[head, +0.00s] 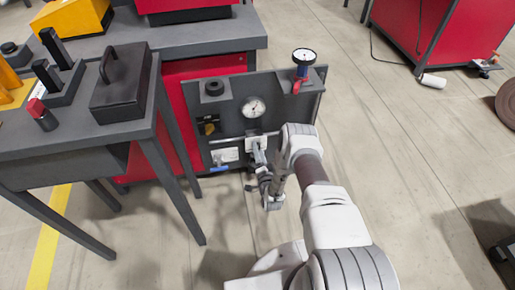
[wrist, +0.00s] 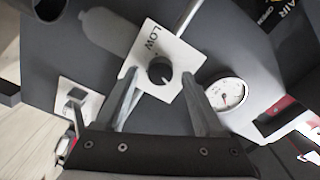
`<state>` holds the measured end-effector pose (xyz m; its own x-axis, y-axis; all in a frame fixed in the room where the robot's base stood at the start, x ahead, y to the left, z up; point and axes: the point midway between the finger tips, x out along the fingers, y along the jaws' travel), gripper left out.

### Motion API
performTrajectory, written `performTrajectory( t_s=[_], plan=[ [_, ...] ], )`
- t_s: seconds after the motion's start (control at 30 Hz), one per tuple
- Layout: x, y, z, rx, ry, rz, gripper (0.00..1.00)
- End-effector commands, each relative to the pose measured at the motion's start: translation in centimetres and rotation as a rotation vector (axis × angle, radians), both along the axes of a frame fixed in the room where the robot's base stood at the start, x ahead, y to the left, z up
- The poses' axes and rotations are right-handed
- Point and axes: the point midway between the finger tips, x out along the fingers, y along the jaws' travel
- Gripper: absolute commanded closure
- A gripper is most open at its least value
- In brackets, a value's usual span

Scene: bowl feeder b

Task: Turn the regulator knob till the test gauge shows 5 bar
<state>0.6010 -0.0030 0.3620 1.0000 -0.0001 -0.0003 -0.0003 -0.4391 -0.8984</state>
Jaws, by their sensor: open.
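The black regulator knob (wrist: 160,70) sits on a white plate (wrist: 153,38) marked LOW in the wrist view. Its light pointer mark faces the lower right. My gripper (wrist: 160,80) is open, with one finger to each side of the knob; I cannot tell whether either touches it. A round white gauge (wrist: 225,93) is right of the plate; its reading is too small to tell. In the head view my gripper (head: 257,151) is at the grey panel below that gauge (head: 253,108) and hides the knob. Another gauge (head: 304,56) stands at the panel's top right. I cannot tell which is the test gauge.
The grey panel (head: 225,120) also carries a red lever (head: 297,86) and a blue handle (head: 219,169). A dark workbench (head: 60,138) with a lidded box (head: 120,82) stands at the left.

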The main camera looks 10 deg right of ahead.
Motion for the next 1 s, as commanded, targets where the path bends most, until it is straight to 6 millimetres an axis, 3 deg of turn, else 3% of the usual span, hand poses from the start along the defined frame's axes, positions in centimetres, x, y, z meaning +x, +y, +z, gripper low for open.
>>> performTrajectory(
  t_s=[0.37, 0.77, 1.0],
  plan=[
    [-0.05, -0.03, 0.0, 0.0, 0.0, 0.0, 0.3],
    [-0.05, -0.02, 0.01, 0.0, 0.0, 0.0, 0.98],
    [-0.04, 0.02, 0.02, -0.028, -0.001, 0.0, 1.0]
  ],
)
